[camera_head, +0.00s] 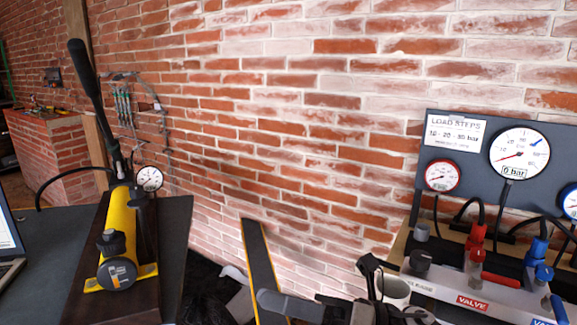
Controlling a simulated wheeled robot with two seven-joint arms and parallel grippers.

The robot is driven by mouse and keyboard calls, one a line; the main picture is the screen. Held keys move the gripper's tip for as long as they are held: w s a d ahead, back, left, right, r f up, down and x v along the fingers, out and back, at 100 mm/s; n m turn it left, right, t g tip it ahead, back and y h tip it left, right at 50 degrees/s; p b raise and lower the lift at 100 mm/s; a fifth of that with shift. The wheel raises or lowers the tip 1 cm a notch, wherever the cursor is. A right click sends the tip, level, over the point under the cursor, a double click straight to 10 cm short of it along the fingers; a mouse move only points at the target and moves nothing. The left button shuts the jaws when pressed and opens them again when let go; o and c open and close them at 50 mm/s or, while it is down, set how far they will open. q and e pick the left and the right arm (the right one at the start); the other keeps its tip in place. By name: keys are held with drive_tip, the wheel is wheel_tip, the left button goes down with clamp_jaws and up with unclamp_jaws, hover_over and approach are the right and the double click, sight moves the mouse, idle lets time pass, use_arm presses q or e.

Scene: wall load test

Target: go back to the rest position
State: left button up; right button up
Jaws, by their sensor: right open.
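My right gripper (374,288) is at the bottom of the view, right of the middle, in front of the left end of the valve panel. It is dark, partly cut off by the lower edge, and open. I see nothing held in it. My left gripper is not in view.
A yellow hand pump (121,235) with a raised black lever (92,97) and a small gauge (149,178) stands on a dark table at left. A valve manifold (470,292) with red and blue valves is at right, below a gauge board (466,148) reading 0 bar. A brick wall (290,130) stands behind.

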drive_tip(key=d+f+m+t+h, duration=0.5)
drive_tip(key=f+m+t+h, duration=0.25)
drive_tip(key=m, duration=0.85)
drive_tip(key=d+f+m+t+h, duration=0.55)
drive_tip(key=m+t, duration=0.25)
drive_tip(key=m, duration=0.8)
drive_tip(key=s+d+f+m+g+h, duration=0.2)
drive_tip(key=s+f+m+g, duration=0.1)
drive_tip(key=s+f+m, duration=0.2)
drive_tip(key=s+d+f+m+g+h, duration=0.2)
drive_tip(key=s+f+m, duration=0.3)
drive_tip(key=f, duration=0.3)
drive_tip(key=shift+s+d+f+g+h+p, duration=0.15)
drive_tip(key=shift+s+f+g+h+p, duration=0.15)
drive_tip(key=shift+g+h, duration=0.3)
drive_tip(key=shift+w, duration=0.1)
